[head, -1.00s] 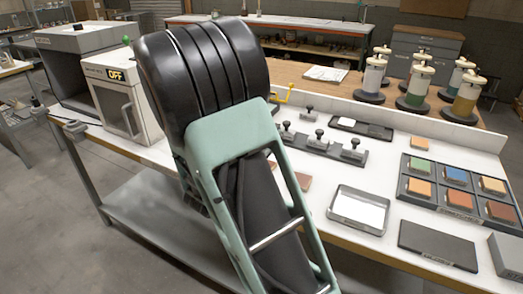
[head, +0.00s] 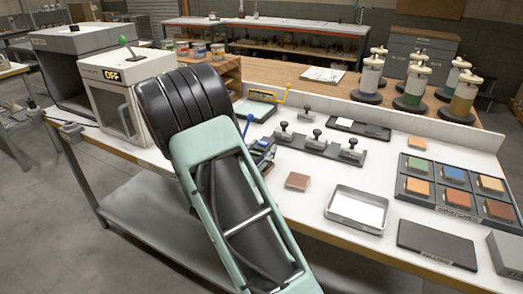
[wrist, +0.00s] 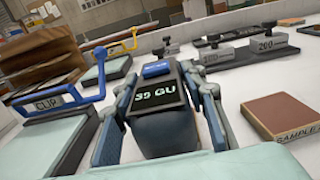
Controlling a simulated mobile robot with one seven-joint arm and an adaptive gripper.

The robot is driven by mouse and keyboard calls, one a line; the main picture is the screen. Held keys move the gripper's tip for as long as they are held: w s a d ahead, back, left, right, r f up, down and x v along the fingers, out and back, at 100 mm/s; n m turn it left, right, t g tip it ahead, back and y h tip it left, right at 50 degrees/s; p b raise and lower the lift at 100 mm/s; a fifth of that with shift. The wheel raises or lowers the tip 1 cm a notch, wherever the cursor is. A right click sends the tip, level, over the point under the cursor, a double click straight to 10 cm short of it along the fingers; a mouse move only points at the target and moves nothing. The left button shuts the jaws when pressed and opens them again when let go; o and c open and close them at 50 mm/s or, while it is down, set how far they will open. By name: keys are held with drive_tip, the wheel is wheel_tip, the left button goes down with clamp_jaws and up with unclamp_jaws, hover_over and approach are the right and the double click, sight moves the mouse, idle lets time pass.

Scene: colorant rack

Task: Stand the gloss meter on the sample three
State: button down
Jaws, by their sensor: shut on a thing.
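My gripper (wrist: 160,105) is shut on the gloss meter (wrist: 158,128), a dark blue block with a lit display reading what looks like 39 GU. One finger lies along each side of it, and it looks roughly upright. In the head view my gripper (head: 262,152) is just past my arm, low over the white bench. A brown sample block (wrist: 287,116) lies flat to the right, apart from the meter; its label reads SAMPLE, with the number cut off. It also shows in the head view (head: 298,181). The meter's base is hidden, so contact below cannot be told.
A clip board with a blue handle (wrist: 101,75) stands close on the left, with a yellow-handled one (head: 263,96) behind. Several weights (head: 318,142) stand in a row behind right. A metal tray (head: 357,209) and colour tile rack (head: 457,187) are farther right.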

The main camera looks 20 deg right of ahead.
drive_tip(key=shift+f, duration=0.1)
drive_tip(key=c, duration=1.2)
unclamp_jaws()
drive_tip(key=shift+r, duration=0.25)
drive_tip(key=v, duration=1.2)
